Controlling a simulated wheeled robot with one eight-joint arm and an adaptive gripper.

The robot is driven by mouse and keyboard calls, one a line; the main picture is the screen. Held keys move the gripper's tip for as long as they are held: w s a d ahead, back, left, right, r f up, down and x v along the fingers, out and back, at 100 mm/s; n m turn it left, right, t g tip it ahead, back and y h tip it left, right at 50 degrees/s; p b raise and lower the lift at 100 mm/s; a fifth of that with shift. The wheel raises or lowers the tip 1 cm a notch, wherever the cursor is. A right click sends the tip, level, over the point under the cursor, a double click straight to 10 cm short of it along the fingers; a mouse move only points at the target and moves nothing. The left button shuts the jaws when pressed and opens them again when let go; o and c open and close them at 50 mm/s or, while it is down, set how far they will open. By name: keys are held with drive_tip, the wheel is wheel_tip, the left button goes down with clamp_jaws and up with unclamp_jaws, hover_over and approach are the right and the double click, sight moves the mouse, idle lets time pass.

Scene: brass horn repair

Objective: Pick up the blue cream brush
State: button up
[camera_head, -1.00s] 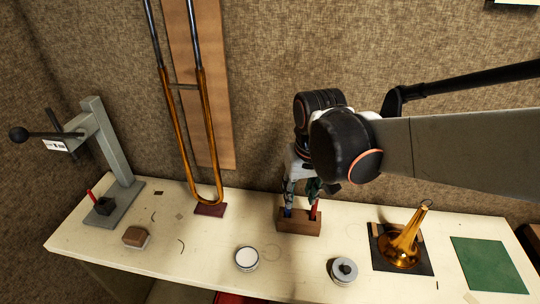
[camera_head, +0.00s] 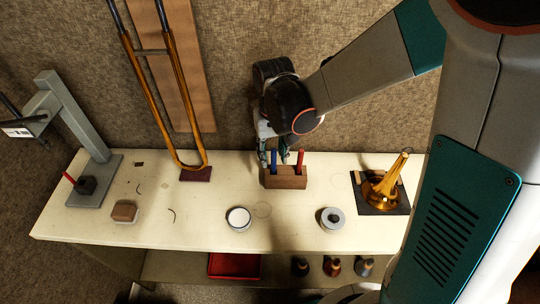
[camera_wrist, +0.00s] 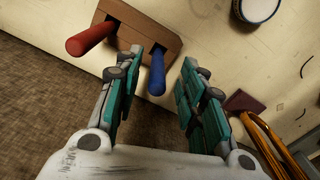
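The blue brush (camera_head: 274,160) stands upright in a wooden block holder (camera_head: 285,181) on the workbench, beside a red-handled brush (camera_head: 299,161). In the wrist view the blue handle (camera_wrist: 157,75) points toward me between the two teal fingers of my gripper (camera_wrist: 168,72). The fingers are apart, with clear gaps on both sides of the handle, and neither visibly touches it. The red handle (camera_wrist: 91,39) lies outside the left finger. In the head view my gripper (camera_head: 275,155) is at the back of the holder. The brush's lower end is hidden in the block.
On the bench (camera_head: 170,230) are a white-topped tin (camera_head: 238,218), a grey lidded tin (camera_head: 332,218) and a brass bell on a dark mat (camera_head: 383,188). A brass slide (camera_head: 165,100) leans at the back left. A grey stand (camera_head: 80,120) is further left.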

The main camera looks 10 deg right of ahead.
sight(274, 165)
drive_tip(key=shift+d+f+b, duration=0.15)
drive_tip(key=shift+f+b, duration=0.7)
drive_tip(key=shift+f, duration=2.15)
clamp_jaws()
